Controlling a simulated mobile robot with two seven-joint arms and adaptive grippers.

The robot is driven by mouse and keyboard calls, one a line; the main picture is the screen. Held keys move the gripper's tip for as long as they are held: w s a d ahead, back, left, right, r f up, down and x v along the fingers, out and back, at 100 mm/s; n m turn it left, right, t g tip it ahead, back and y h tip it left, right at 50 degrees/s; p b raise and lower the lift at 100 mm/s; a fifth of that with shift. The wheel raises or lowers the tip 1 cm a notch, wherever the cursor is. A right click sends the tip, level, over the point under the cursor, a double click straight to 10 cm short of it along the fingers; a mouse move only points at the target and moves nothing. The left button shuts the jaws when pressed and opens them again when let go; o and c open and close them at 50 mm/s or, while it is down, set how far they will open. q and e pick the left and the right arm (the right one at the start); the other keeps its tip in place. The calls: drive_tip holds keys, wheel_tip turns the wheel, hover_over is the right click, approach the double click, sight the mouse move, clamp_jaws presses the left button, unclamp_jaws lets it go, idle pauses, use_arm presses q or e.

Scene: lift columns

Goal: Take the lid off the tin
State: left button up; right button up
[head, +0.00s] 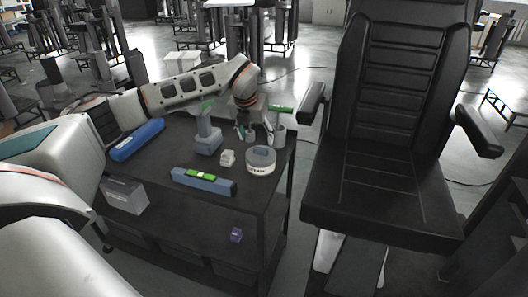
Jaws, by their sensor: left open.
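A round white tin (260,169) with dark lettering stands near the right edge of the dark cart top. A grey disc-like lid (261,154) is on top of it. My left gripper (246,133) points down just behind and to the left of the tin, open and apart from it. Nothing shows between its fingers, though they are small in the picture. My right gripper is not in view.
A grey cup (278,137) with a green-topped item stands behind the tin. A small pale object (227,158), a grey-blue tool (208,138), a blue-green block (204,181) and a blue case (137,139) share the cart (180,205). A black chair (385,150) stands right.

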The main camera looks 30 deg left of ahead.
sight(260, 148)
use_arm(q)
drive_tip(key=shift+d+f, duration=0.1)
drive_tip(key=shift+f, duration=0.65)
drive_tip(key=x, duration=0.3)
drive_tip(key=shift+w+d+f, duration=0.2)
drive_tip(key=shift+d+f, duration=0.1)
drive_tip(key=shift+w+f, duration=0.2)
drive_tip(key=shift+f, duration=0.3)
drive_tip(key=c, duration=1.2)
